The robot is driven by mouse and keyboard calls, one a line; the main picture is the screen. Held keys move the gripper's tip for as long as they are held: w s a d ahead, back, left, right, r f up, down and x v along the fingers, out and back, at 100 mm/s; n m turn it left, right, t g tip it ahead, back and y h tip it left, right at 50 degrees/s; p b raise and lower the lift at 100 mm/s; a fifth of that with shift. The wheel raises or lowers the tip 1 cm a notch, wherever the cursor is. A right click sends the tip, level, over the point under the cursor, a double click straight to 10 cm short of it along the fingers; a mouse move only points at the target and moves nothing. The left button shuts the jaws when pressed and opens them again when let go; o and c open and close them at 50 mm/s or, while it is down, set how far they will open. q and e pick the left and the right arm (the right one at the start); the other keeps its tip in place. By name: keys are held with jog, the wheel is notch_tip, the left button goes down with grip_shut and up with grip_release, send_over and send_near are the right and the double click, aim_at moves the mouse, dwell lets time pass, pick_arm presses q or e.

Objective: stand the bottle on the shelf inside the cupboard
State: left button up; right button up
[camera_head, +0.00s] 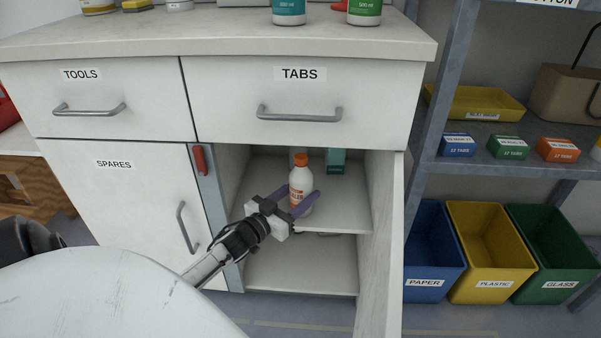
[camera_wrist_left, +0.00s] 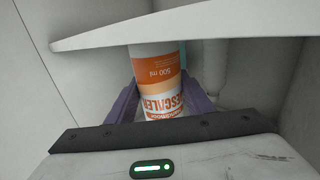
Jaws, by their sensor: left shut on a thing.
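The white bottle (camera_head: 300,177) has an orange cap and an orange and white label. It is upright inside the open cupboard, over the middle shelf (camera_head: 342,218). My left gripper (camera_head: 298,197) reaches in from the front and is shut on the bottle, with purple fingers on its sides. In the left wrist view, the bottle (camera_wrist_left: 157,75) is between both fingers and its label reads upside down. The shelf edge (camera_wrist_left: 225,28) crosses that view by the bottle's base. I cannot tell whether the base touches the shelf. My right gripper is not in view.
A teal box (camera_head: 336,161) stands behind and right of the bottle. The open cupboard door (camera_head: 382,250) sticks out on the right, and a frame post (camera_head: 211,200) bounds the opening on the left. The lower compartment (camera_head: 300,275) looks mostly empty. The countertop (camera_head: 220,38) overhangs above.

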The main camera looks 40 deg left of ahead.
pick_arm(q)
jog(key=o, duration=1.3)
jog(key=shift+s+r, duration=0.1)
jog(key=shift+s, duration=0.05)
jog(key=shift+s+d+p, duration=0.2)
jog(key=shift+s+p, duration=0.85)
jog(key=shift+s, duration=1.9)
jog(key=shift+s+d+p, duration=0.2)
jog(key=shift+s+p, duration=0.8)
jog(key=shift+s, duration=1.95)
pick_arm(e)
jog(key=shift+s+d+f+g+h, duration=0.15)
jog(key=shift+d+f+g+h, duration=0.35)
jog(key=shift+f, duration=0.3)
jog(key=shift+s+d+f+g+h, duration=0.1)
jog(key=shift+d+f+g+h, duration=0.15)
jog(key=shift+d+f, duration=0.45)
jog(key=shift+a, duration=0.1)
